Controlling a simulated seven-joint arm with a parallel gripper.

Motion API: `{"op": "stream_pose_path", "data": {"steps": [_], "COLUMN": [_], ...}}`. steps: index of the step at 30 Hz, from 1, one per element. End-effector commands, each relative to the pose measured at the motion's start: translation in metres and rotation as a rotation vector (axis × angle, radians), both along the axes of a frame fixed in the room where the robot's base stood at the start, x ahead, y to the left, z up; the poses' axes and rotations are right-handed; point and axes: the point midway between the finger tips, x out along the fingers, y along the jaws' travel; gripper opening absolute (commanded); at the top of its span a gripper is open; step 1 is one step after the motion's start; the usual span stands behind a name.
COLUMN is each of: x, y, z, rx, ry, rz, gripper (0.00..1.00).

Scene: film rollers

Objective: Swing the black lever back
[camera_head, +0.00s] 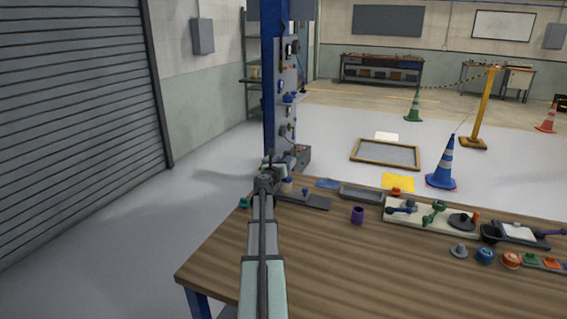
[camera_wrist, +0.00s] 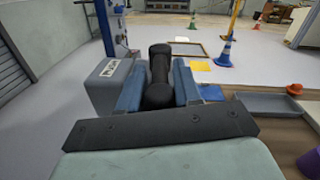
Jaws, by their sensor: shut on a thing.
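The black lever (camera_wrist: 159,70) shows in the wrist view as a dark bar with rounded ends, standing between the two blue fingers of my gripper (camera_wrist: 158,88). The fingers are shut on it from both sides. In the head view my gripper (camera_head: 268,174) is over the far left corner of the wooden table, in front of the blue column. There the lever is too small and too covered by my arm to make out clearly. Its mount is hidden.
A grey box (camera_wrist: 107,82) stands left of the lever, by the blue column (camera_head: 268,90). On the table (camera_head: 330,270) are a grey tray (camera_head: 362,194), a purple cup (camera_head: 358,215) and a pale board (camera_head: 420,218) with levers. The table's near left part is clear.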

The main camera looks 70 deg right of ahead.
Motion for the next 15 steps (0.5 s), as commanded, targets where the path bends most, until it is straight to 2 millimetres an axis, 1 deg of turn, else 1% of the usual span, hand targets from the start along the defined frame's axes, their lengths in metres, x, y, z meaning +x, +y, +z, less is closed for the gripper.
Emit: {"op": "stream_pose_path", "data": {"steps": [6,15], "x": [0.0038,0.0048], "y": [-0.0017,-0.0005], "z": [0.0009,0.0008], "rx": [-0.002,-0.002], "ry": [0.001,0.0], "rz": [-0.056,-0.076], "gripper": [0.0,0.0]}}
